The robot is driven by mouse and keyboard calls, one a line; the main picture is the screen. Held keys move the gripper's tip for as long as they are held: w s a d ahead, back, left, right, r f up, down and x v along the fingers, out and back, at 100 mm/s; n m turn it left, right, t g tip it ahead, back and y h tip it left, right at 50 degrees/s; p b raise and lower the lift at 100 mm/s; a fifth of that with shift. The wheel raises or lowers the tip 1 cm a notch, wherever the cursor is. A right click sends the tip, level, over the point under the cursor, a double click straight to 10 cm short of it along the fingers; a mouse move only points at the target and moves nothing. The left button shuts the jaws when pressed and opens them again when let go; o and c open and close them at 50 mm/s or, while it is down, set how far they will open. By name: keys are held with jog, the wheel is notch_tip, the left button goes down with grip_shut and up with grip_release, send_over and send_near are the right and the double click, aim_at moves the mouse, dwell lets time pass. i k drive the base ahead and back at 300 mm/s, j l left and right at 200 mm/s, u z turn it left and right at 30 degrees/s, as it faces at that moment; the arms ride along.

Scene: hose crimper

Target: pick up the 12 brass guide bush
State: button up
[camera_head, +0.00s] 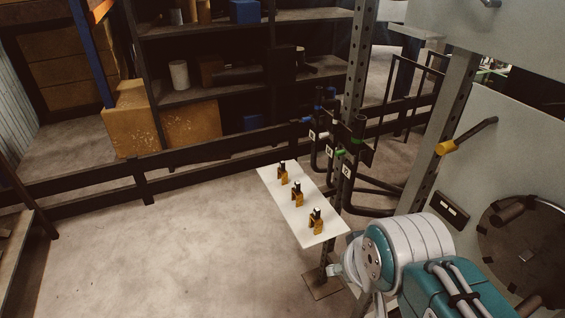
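Three small brass pieces with dark and white tops stand in a row on a narrow white shelf (298,212). The far brass piece (282,174) is at the back, the middle one (297,194) is at the centre, and the near one (316,222) is close to the front end. I cannot read a number on any of them, so I cannot tell which is the 12 brass guide bush. My teal and white arm is at the lower right. What may be part of my gripper (345,271) shows below the shelf's near end; its fingers are not clear.
Dark hooked tubes with small white tags (330,150) hang beside a perforated post (349,130) right of the shelf. A grey machine panel (500,130) with a yellow-collared lever (447,147) stands at the right. A low dark rail (140,172) runs behind. The floor at left is clear.

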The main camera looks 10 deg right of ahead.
aim_at(282, 173)
jog(key=i+j+z, duration=0.15)
jog(key=z, duration=0.3)
jog(key=i+j+z, duration=0.15)
jog(key=z, duration=0.3)
jog(key=i+j, duration=0.15)
jog(key=j, duration=0.2)
jog(key=i+j+z, duration=0.15)
jog(key=j, duration=0.2)
jog(key=i+j, duration=0.2)
jog(key=j, duration=0.15)
jog(key=i+j+z, duration=0.1)
jog(key=j, duration=0.25)
jog(key=i+j+z, duration=0.1)
jog(key=j, duration=0.3)
jog(key=i+j, duration=0.2)
jog(key=j, duration=0.15)
jog(key=z, duration=0.05)
